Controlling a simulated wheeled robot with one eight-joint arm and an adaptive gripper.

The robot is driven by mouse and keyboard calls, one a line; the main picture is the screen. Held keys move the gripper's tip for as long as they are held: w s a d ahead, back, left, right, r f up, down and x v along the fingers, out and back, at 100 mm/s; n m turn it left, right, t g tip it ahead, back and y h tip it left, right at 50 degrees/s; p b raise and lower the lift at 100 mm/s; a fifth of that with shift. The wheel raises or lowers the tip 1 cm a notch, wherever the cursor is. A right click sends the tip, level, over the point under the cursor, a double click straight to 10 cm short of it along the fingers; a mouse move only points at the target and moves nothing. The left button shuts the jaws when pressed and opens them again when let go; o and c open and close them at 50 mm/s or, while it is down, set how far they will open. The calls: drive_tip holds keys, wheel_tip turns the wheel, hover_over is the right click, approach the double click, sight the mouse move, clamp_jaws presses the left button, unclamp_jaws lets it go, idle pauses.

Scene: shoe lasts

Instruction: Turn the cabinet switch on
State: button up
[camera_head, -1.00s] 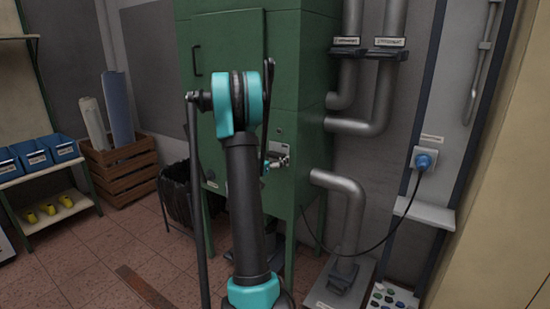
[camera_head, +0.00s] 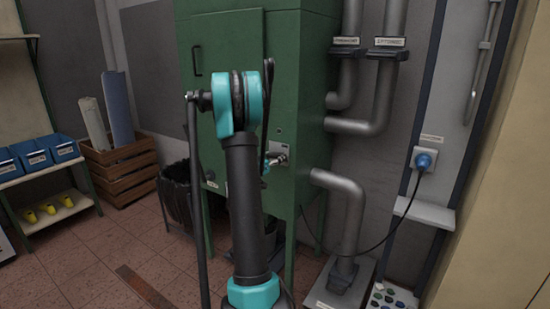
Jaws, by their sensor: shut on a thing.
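The green cabinet (camera_head: 312,95) stands in the middle, behind my arm. My gripper (camera_head: 280,159) is small in the picture and partly hidden by my own arm. It is at the cabinet face just below the plate, shut on what appears to be the cabinet switch. The switch itself is covered by the fingers, so its position cannot be read.
Grey pipes (camera_head: 345,190) run along the wall right of the cabinet. A blue plug (camera_head: 424,161) with a hanging cable is further right. A black bin (camera_head: 176,201), a wooden crate (camera_head: 124,172) and a shelf with blue bins (camera_head: 33,157) are left. Floor is clear at front left.

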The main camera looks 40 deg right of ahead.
drive_tip(key=n, duration=1.2)
drive_tip(key=shift+n, duration=2.1)
drive_tip(key=o, duration=1.2)
drive_tip(key=shift+c, duration=0.2)
drive_tip(key=v, duration=1.2)
